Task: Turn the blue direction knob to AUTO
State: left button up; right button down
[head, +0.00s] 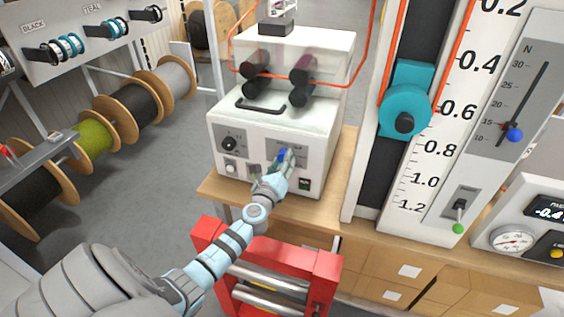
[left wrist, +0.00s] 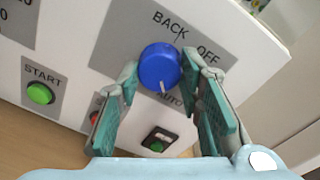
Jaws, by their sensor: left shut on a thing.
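The blue direction knob (head: 282,154) is on the front panel of a white machine (head: 318,132). In the left wrist view the knob (left wrist: 158,66) shows a white pointer mark at its lower edge, pointing down toward the AUTO label (left wrist: 172,99). BACK is printed above it and OFF to its right; AUTO is partly covered. My left gripper (head: 281,163) is at the panel. In the left wrist view its teal-padded fingers (left wrist: 160,68) stand on both sides of the knob, shut on it. My right gripper is not in view.
A green START button (left wrist: 40,94) and a small lit rocker switch (left wrist: 158,140) sit near the knob. A red frame with metal rollers (head: 268,262) stands below my forearm. A tall scale panel (head: 440,120) rises at the right; cable reels (head: 130,108) stand at the left.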

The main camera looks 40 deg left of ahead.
pick_arm(q)
jog(key=o, duration=1.2)
jog(key=shift+c, duration=0.2)
jog(key=shift+s, duration=0.1)
jog(key=v, duration=1.2)
jog(key=shift+f, duration=0.1)
